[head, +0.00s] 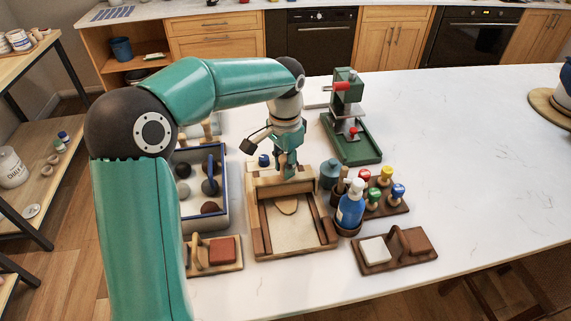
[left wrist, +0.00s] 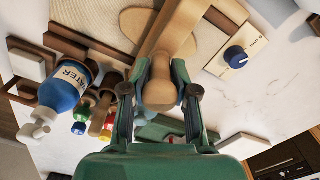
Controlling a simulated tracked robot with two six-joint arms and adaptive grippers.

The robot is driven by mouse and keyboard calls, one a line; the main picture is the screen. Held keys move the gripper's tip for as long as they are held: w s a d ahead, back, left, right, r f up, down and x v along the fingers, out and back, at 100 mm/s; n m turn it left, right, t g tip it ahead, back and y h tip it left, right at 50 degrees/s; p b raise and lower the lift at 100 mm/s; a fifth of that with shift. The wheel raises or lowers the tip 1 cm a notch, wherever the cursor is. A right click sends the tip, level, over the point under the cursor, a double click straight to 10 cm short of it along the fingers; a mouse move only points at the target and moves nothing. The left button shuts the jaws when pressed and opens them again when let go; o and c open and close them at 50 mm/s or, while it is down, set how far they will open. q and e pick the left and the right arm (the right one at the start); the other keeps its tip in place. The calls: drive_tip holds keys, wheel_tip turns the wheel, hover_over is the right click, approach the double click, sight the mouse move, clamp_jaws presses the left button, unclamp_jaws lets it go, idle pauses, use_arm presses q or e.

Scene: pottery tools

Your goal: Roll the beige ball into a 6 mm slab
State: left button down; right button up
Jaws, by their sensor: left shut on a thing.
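My left gripper (head: 287,165) is at the far end of the wooden rolling board (head: 326,229), pointing down. In the left wrist view its fingers (left wrist: 160,95) are shut around a rounded wooden handle (left wrist: 159,88), which looks like part of a rolling pin. A wooden bar (head: 282,183) lies across the board's far end, below the gripper. The beige clay (head: 287,205) lies on the pale board bed as a flattened oval, just nearer than the bar. It shows partly in the left wrist view (left wrist: 138,20). Its thickness cannot be read. My right gripper is not in view.
A panel with a blue knob (left wrist: 236,57) adjoins the board. A blue water bottle (head: 351,205) and colored stamps (head: 387,175) stand right. A green press (head: 350,130) stands behind.

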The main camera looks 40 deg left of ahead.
use_arm(q)
drive_tip(key=shift+w+a, duration=0.3)
drive_tip(key=shift+a, duration=0.05)
drive_tip(key=shift+a+f, duration=0.1)
drive_tip(key=shift+f, duration=0.15)
drive_tip(key=shift+p, duration=0.3)
drive_tip(key=shift+r, duration=0.15)
idle(0.8)
